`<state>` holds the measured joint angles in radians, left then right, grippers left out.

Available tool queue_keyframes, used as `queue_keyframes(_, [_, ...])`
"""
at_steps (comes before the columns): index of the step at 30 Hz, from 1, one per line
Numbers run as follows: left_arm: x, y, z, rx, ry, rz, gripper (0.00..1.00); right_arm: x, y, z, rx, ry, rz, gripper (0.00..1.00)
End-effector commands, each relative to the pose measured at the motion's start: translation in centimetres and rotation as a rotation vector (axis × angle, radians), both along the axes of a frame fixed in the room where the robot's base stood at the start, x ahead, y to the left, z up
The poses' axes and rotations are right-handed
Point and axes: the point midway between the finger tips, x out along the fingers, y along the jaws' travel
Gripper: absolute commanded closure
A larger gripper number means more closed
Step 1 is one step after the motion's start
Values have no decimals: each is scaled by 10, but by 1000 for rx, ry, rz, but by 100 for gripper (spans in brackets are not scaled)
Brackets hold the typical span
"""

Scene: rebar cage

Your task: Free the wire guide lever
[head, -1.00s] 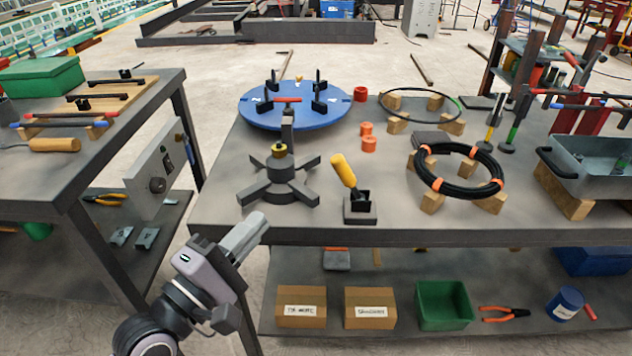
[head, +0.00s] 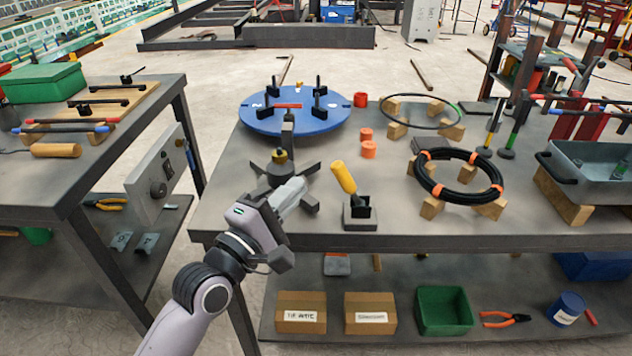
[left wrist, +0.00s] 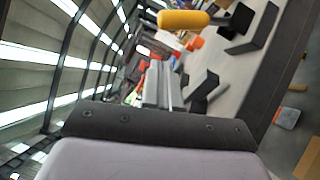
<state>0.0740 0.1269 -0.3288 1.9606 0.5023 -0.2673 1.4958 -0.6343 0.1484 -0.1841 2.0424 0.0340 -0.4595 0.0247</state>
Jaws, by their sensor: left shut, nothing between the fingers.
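The lever with a yellow handle (head: 343,178) leans up and to the left from its dark base block (head: 360,214) near the table's front edge. The handle also shows at the top of the left wrist view (left wrist: 184,19). My left gripper (head: 298,188) is shut and empty, just left of the lever and apart from it. It hides part of the dark star-shaped stand (head: 280,166) behind it. A blue round plate (head: 262,122) sits at the back left of the table. My right gripper is not in view.
A black wire coil with orange ties (head: 468,192) rests on wooden blocks to the right. A grey tray (head: 575,165) stands at the far right. Orange rings (head: 368,149) lie behind the lever. The tabletop right of the lever's base is clear.

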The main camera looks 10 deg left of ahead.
Motion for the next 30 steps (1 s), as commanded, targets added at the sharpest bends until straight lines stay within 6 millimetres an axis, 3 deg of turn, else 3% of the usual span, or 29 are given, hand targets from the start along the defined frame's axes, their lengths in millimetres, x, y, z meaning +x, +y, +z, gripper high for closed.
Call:
queue_keyframes(1, [7,-5,3,-2,-2,-2,100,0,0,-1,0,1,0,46])
queue_keyframes(10, [14,-35,11,-3,1,0,100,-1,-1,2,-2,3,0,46])
queue_keyframes(30, [20,-38,14,13,2,0,100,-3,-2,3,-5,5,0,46])
